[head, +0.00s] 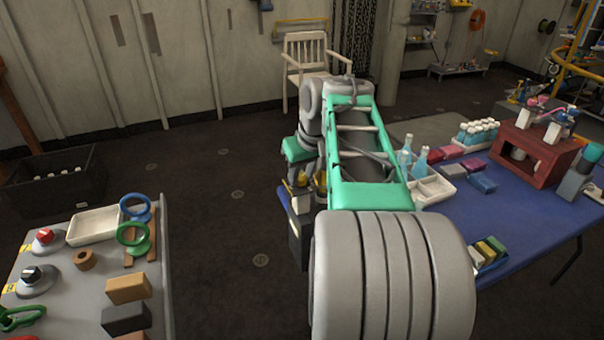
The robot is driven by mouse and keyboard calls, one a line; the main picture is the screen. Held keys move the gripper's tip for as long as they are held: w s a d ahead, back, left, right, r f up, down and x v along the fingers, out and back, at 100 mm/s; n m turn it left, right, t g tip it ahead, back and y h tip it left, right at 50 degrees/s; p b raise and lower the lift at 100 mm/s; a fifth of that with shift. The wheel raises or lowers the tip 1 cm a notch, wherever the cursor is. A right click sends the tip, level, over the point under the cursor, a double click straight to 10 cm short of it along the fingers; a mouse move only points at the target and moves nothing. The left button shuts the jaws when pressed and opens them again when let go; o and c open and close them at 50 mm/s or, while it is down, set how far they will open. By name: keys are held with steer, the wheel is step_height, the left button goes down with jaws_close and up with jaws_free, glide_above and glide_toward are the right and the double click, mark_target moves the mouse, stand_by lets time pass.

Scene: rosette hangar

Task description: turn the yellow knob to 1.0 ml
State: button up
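I cannot make out a yellow knob for certain. My arm runs from the front centre towards the back and hides much of the middle. My gripper (312,183) seems to hang beyond the arm, over the left edge of the blue table. Small yellow parts show there, but I cannot tell whether they belong to my gripper or to something at it. A dark grey block (299,237) stands just below, partly hidden by the arm. Whether my gripper is open or shut does not show. No millilitre scale is readable.
The blue table (530,215) on the right bears bottles (421,162), a white tray (432,190) and a dark red stand (528,150). The left table has a red knob (44,236), a black knob (31,273) and blocks (128,289). Open floor (225,230) lies between.

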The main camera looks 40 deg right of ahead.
steer(key=o, duration=0.4)
steer(key=n+p, duration=0.1)
steer(key=n, duration=0.1)
steer(key=n+y+p, duration=0.1)
steer(key=p, duration=0.1)
steer(key=shift+d+r+n, duration=0.2)
steer(key=shift+r+n, duration=0.15)
steer(key=shift+n, duration=0.05)
steer(key=n+y+p, duration=0.2)
steer(key=n, duration=0.2)
steer(key=shift+d+p, duration=0.2)
steer(key=shift+p, duration=0.15)
steer(key=p+v, duration=0.3)
steer(key=v, duration=0.5)
steer(key=w+a+r+m+p, duration=0.2)
steer(key=a+r+p, duration=0.55)
steer(key=a, duration=0.55)
steer(key=s+a+r+m+p, duration=0.1)
steer(key=s+a+r+p, duration=0.1)
steer(key=s+a+p, duration=0.1)
steer(key=s+a+r+m+h+p, duration=0.1)
steer(key=s+a+r+p, duration=0.2)
steer(key=a+p, duration=0.2)
steer(key=a, duration=0.3)
steer(key=shift+r+m+h, duration=0.15)
steer(key=shift+m+h, duration=0.15)
steer(key=shift+m, duration=0.1)
steer(key=shift+a, duration=0.1)
